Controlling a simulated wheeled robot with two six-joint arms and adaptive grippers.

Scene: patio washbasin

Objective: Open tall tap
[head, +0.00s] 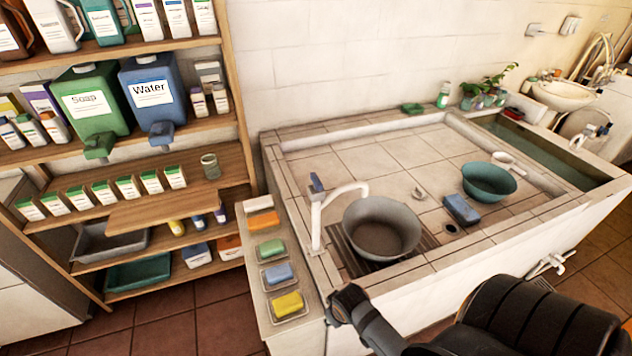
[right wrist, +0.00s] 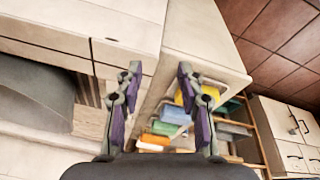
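The tall tap (head: 318,215) is white, with an upright post and a curved spout. Its small blue handle (head: 316,183) sits on top of the post. The spout reaches over a grey bowl (head: 382,229) on a dark slatted rack. No water shows under the spout. My right gripper (head: 345,304) is at the basin's front left edge, in front of and below the tap, not touching it. In the right wrist view its purple-padded fingers (right wrist: 160,72) are apart, with nothing held between them. I cannot make out the tap there. My left gripper is out of view.
A ledge (head: 254,315) left of the basin holds several soaps in dishes. Wooden shelves (head: 215,153) with bottles and boxes stand at the left. A teal bowl (head: 488,181) and a blue sponge (head: 461,209) lie on the tiled basin floor, which is otherwise mostly clear.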

